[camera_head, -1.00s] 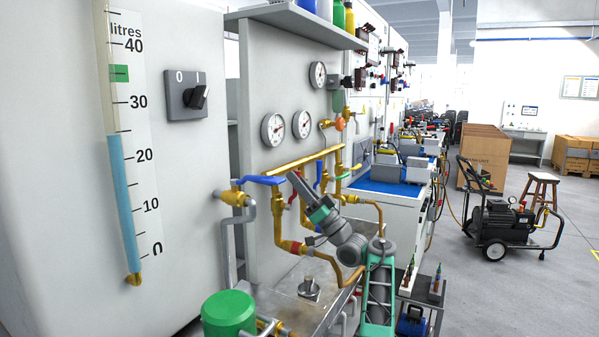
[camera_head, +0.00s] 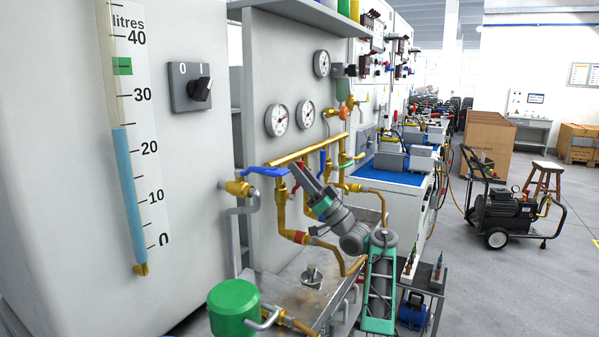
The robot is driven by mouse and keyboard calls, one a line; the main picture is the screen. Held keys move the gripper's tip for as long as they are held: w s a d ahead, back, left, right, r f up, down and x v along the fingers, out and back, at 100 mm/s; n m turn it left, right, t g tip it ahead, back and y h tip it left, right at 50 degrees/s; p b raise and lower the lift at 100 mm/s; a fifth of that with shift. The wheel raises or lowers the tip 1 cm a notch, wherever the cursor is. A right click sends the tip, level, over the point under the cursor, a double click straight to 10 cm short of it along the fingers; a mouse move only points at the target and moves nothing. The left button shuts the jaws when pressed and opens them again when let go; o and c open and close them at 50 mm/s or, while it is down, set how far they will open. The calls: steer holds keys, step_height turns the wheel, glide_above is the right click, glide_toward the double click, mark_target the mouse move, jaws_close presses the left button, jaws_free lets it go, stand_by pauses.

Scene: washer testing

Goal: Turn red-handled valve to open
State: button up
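A small red handle (camera_head: 296,188) shows beside brass pipework in the head view, right of a blue lever. Most of it is hidden behind my gripper (camera_head: 299,178). The grey fingers point up and left, over the brass valves, and overlap the red handle in the picture. I cannot tell whether they touch it. The fingers are seen from the side and behind, so the gap between them is not clear.
A blue lever (camera_head: 264,171) sits left of my fingers, and another blue handle (camera_head: 322,162) stands upright to their right. A green handle (camera_head: 348,165) is further right. Pressure gauges (camera_head: 276,120) hang above the brass manifold (camera_head: 308,150). A green tank (camera_head: 233,306) is below.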

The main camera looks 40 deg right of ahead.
steer(key=shift+o, duration=0.5)
steer(key=shift+s+d, duration=0.1)
steer(key=b+v, duration=0.3)
steer(key=v, duration=0.4)
steer(key=shift+s+f, duration=0.25)
